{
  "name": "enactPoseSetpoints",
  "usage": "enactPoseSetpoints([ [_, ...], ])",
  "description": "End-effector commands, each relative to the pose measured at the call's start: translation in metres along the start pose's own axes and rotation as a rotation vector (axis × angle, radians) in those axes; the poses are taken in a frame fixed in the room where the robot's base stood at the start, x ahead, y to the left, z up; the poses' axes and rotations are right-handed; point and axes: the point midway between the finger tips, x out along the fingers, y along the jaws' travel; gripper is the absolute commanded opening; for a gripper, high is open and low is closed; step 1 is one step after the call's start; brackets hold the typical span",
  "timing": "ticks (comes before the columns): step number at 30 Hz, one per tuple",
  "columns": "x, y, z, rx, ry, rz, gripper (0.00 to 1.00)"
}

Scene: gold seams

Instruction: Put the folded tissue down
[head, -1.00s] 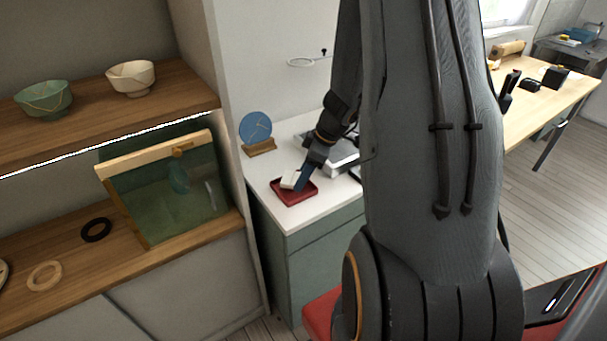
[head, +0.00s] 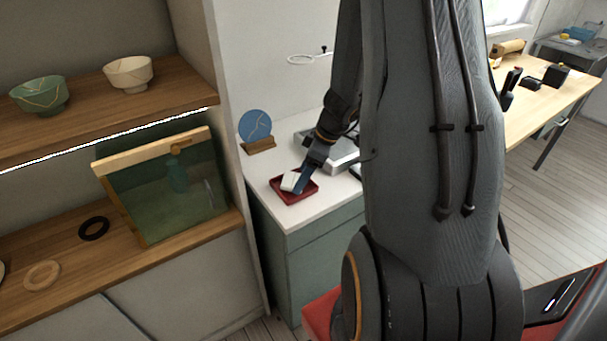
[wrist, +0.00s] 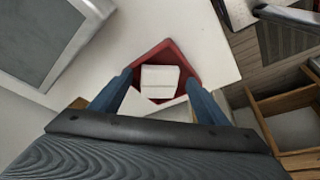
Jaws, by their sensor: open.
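The folded tissue (wrist: 160,79) is a small white block lying in a red tray (wrist: 184,56) in the wrist view. In the head view the tissue (head: 289,181) sits in the red tray (head: 285,198) on the white counter. My gripper (wrist: 160,92) is open, with its blue fingers apart on either side of the tissue. In the head view my gripper (head: 300,184) is at the tray, right beside the tissue. Whether a finger touches the tissue cannot be told.
A grey metal device (head: 346,162) stands behind the tray on the white counter (head: 330,206). A blue disc on a wooden stand (head: 256,128) is at the back left. A shelf with bowls (head: 128,74) and a green glass case (head: 165,195) is to the left.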

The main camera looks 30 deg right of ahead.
Motion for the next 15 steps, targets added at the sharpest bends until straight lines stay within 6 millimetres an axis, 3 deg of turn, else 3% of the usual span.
enactPoseSetpoints([
  [7,-0.012,0.001,-0.003,-0.001,0.001,0.003,0.69],
  [15,-0.058,0.002,-0.002,-0.001,0.001,0.005,0.69],
])
